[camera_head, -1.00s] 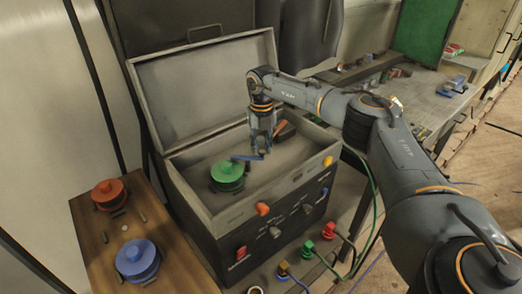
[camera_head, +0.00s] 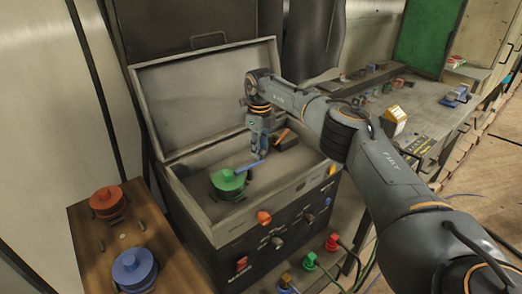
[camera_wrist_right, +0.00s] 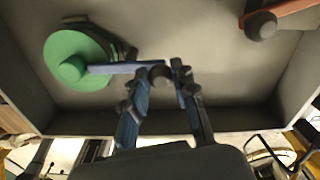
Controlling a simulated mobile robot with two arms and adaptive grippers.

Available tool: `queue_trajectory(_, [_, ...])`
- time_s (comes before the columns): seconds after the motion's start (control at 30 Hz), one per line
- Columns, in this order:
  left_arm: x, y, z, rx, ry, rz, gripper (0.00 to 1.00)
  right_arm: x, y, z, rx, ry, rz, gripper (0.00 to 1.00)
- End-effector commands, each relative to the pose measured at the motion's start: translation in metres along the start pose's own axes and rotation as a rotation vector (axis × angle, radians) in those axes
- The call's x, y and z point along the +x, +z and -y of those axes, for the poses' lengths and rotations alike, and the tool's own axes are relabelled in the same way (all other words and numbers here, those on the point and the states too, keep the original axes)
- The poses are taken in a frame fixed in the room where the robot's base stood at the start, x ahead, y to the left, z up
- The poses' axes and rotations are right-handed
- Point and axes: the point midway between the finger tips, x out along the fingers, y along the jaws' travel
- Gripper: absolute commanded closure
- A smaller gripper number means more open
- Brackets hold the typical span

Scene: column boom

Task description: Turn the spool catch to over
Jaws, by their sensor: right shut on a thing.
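The spool catch is a blue bar (camera_wrist_right: 112,69) with a dark round knob (camera_wrist_right: 160,75) at its right end. In the wrist view the bar's left end reaches over the green spool (camera_wrist_right: 75,62), up to its raised hub. In the head view the blue catch (camera_head: 248,167) slants down-left onto the green spool (camera_head: 228,183) inside the open case. My right gripper (camera_head: 260,152) points down into the case. In the wrist view its fingers (camera_wrist_right: 160,72) are closed around the catch's knob end. My left gripper is not in view.
An orange bar (camera_wrist_right: 285,9) with a similar knob lies in the case, right of the catch. The case walls (camera_head: 187,212) surround my right gripper and the open lid (camera_head: 205,95) stands behind. A red spool (camera_head: 107,202) and blue spool (camera_head: 134,267) sit on the wooden board at left.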

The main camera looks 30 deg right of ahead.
Motion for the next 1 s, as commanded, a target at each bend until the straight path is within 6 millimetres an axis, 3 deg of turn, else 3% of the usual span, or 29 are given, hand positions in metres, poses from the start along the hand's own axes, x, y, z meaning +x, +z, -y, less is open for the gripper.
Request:
queue_trajectory(0.53, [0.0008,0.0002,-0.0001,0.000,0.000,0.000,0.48,-0.0007,0.0016,0.0004,-0.027,-0.001,0.002,1.00])
queue_trajectory(0.57, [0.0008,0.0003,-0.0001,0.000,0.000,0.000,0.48,-0.0007,0.0016,0.0004,-0.027,-0.001,0.002,0.69])
queue_trajectory(0.67, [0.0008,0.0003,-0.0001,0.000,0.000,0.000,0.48,-0.0007,0.0016,0.0004,-0.026,-0.001,0.002,0.50])
queue_trajectory(1.0, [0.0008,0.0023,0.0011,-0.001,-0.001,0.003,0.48,-0.0029,0.0015,0.0004,-0.025,-0.001,0.002,0.50])
